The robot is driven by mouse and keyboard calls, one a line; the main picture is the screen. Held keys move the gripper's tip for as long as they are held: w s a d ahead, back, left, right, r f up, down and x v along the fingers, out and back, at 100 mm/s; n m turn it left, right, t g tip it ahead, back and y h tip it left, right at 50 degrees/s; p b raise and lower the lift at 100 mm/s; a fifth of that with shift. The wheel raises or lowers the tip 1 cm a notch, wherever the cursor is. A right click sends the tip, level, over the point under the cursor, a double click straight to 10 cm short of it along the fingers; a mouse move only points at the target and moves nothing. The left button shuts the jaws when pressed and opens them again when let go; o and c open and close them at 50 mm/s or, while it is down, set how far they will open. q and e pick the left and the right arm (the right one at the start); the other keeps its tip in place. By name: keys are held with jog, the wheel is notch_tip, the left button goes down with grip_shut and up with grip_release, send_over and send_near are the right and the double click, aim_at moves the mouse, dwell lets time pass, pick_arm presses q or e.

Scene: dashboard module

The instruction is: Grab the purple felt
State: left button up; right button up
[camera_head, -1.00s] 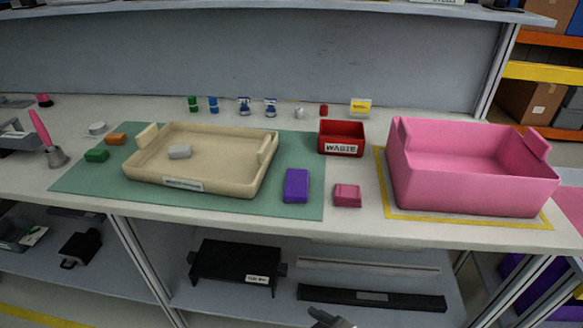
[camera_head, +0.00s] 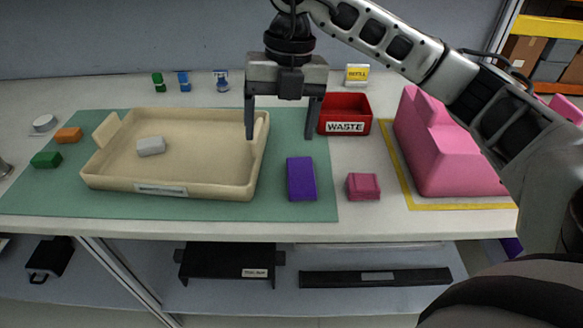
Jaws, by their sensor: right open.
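The purple felt (camera_head: 301,179) is a small upright-looking block lying on the green mat (camera_head: 225,208), right of the beige tray (camera_head: 195,165). My right gripper (camera_head: 280,138) points down with its two fingers apart and nothing between them. In the picture it is above and slightly left of the purple felt, over the tray's right end, and apart from the felt. My left gripper is not in view.
A pink block (camera_head: 363,186) lies just right of the felt. The red waste bin (camera_head: 345,114) stands behind it. Orange (camera_head: 68,135) and green (camera_head: 46,160) blocks lie left of the tray.

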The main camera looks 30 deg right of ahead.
jog(key=w+d+r+m+h, duration=0.1)
jog(key=d+h, duration=0.1)
jog(key=d, duration=0.2)
send_over(301, 174)
jog(key=shift+t, duration=0.3)
jog(key=f, duration=0.5)
jog(key=f+b, duration=0.1)
jog(key=f, duration=0.2)
jog(key=shift+a+f, duration=0.25)
jog(key=shift+a, duration=0.15)
jog(key=shift+d+f+p, duration=0.2)
jog(key=shift+f, duration=1.4)
jog(key=shift+d+f+p, duration=0.15)
jog(key=shift+f+p, duration=0.05)
jog(key=shift+f, duration=1.35)
jog(key=c, duration=1.1)
jog(key=shift+o, duration=0.2)
jog(key=shift+r, duration=0.1)
